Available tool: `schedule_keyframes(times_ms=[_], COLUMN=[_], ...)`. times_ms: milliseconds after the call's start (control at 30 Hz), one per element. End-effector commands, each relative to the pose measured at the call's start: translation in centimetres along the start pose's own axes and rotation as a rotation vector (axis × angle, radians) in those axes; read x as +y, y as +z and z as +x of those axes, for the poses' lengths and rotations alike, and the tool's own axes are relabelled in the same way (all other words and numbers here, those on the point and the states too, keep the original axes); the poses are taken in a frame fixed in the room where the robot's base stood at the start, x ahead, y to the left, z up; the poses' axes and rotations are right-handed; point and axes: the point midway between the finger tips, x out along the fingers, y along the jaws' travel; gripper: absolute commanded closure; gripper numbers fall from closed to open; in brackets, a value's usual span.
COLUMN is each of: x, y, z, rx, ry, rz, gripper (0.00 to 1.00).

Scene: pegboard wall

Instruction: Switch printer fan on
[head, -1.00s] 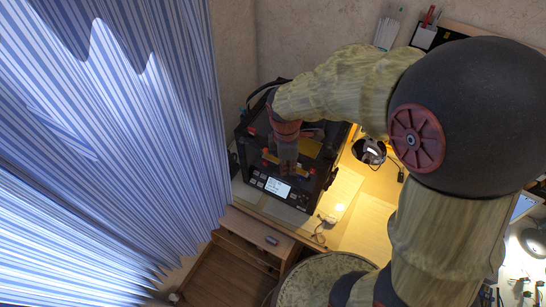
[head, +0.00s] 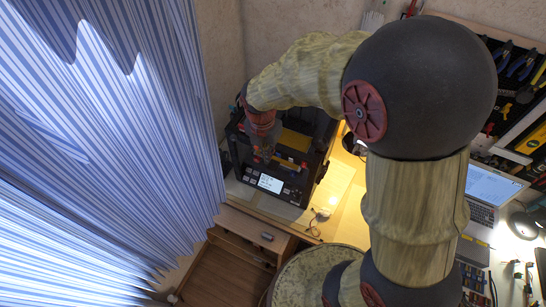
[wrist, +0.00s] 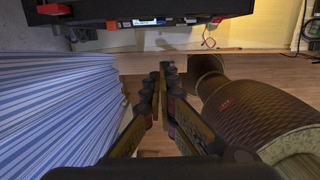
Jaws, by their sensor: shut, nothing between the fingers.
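The black 3D printer (head: 310,168) stands on the desk. Its front panel has a lit white screen (head: 270,183) with small dark buttons (head: 249,178) to its left. I cannot tell which control is the fan switch. My gripper (head: 262,157) is above and behind the screen, over the printer's front part, with its fingers shut and empty. Touch with the printer cannot be made out. In the wrist view, the printer's dark front edge (wrist: 210,11) runs across the top, with a thin strip of the lit screen. My fingers (wrist: 160,80) are below it in the picture, apart from it.
A striped blue curtain (head: 110,150) hangs close to the printer's left. A wooden drawer unit (head: 245,236) is below the desk's front edge. A laptop (head: 490,190) and tool wall (head: 520,80) are at right.

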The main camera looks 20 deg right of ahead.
Motion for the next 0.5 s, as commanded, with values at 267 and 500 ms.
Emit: schedule_keyframes(times_ms=[267, 500], x=[0.0, -0.1], y=[0.0, -0.1], z=[0.4, 3.8], rx=[0.001, 0.003], ry=[-0.001, -0.004], rz=[0.002, 0.003], gripper=[1.00, 1.00])
